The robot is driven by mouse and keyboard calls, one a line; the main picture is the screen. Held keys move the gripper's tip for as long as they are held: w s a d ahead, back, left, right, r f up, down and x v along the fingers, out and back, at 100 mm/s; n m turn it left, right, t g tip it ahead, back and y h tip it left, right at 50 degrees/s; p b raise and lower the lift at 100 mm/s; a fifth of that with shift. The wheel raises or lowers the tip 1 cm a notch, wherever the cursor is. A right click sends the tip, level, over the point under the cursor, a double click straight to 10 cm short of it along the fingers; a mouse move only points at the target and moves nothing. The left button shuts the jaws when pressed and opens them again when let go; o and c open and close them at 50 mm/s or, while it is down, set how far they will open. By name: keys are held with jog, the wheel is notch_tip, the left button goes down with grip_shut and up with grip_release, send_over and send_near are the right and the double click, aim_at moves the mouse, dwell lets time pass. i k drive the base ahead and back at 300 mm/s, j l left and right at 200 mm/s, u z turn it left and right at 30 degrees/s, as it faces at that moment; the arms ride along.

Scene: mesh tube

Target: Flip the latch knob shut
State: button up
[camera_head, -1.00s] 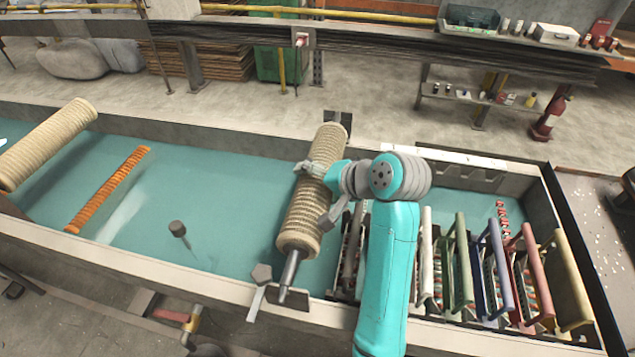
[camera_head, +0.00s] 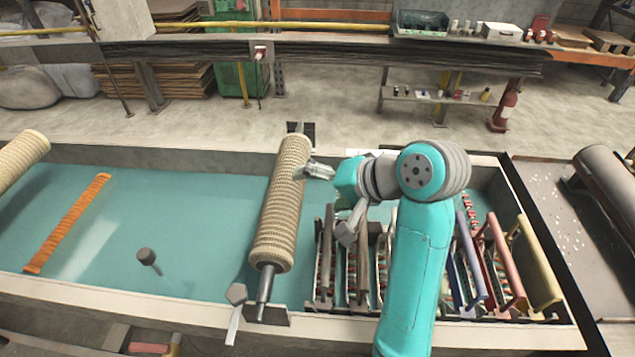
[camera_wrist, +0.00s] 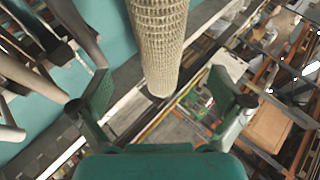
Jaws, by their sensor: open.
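A beige mesh tube (camera_head: 281,200) lies on a dark rod across the teal basin. At its near end is a dark bracket (camera_head: 276,316). A grey faceted knob on a flat lever (camera_head: 236,295), apparently the latch knob, stands tilted just left of the bracket. My gripper (camera_head: 318,170) is at the right side of the tube's upper half, well away from the knob. In the wrist view my gripper (camera_wrist: 160,105) has its fingers spread wide, with the tube (camera_wrist: 158,45) beyond the gap and nothing gripped. The knob is not identifiable in the wrist view.
Racks with coloured bars (camera_head: 497,262) stand at the basin's right, under my arm. A dark round knob on a stem (camera_head: 146,257) stands in the open basin left of the mesh tube.

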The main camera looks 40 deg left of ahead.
aim_at(237, 295)
jog(key=k+l, duration=0.8)
